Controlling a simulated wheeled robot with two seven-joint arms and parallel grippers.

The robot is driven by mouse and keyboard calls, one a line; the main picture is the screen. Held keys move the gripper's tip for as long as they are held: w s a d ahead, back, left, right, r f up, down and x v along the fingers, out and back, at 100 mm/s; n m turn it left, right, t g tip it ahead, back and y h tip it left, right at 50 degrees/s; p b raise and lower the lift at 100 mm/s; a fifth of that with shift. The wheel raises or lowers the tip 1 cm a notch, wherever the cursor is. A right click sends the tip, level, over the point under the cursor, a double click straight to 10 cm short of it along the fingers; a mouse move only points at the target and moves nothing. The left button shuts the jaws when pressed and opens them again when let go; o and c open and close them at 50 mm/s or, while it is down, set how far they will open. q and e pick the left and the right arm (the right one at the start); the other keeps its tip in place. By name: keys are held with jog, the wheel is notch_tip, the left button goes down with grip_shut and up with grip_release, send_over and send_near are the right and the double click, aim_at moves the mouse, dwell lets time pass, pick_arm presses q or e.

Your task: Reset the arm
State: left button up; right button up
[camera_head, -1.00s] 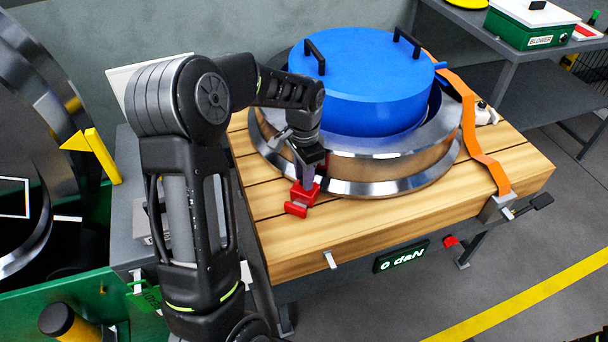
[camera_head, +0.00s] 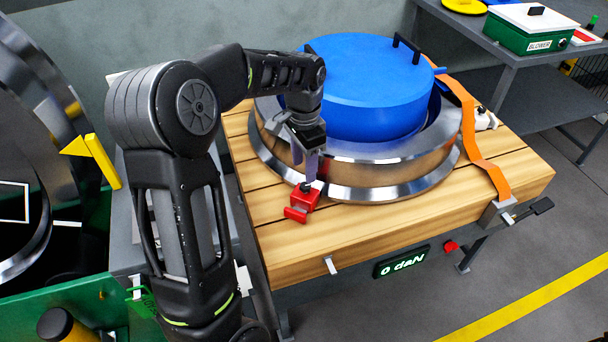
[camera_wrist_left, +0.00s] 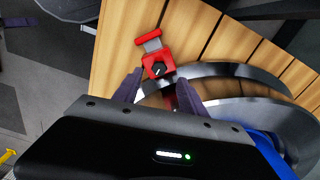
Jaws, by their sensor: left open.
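My left gripper (camera_head: 306,172) is open and points down over the near left edge of the steel rail wheel (camera_head: 345,190) in the head view. A red clamp block (camera_head: 302,203) with a dark knob sits on the wooden table top at the wheel's rim, just below the fingers. In the left wrist view the two purple-grey fingers (camera_wrist_left: 160,88) are apart, and the red clamp (camera_wrist_left: 158,66) lies just beyond them. I see nothing held between the fingers. My right gripper is in neither view.
A blue drum-like cover (camera_head: 365,85) with black handles sits on the wheel. An orange strap (camera_head: 470,140) runs down to the right edge of the wooden table (camera_head: 350,238). A green machine (camera_head: 65,300) stands at left. A shelf with a green blower box (camera_head: 530,30) stands back right.

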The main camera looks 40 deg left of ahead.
pick_arm(q)
jog(key=shift+r, duration=0.95)
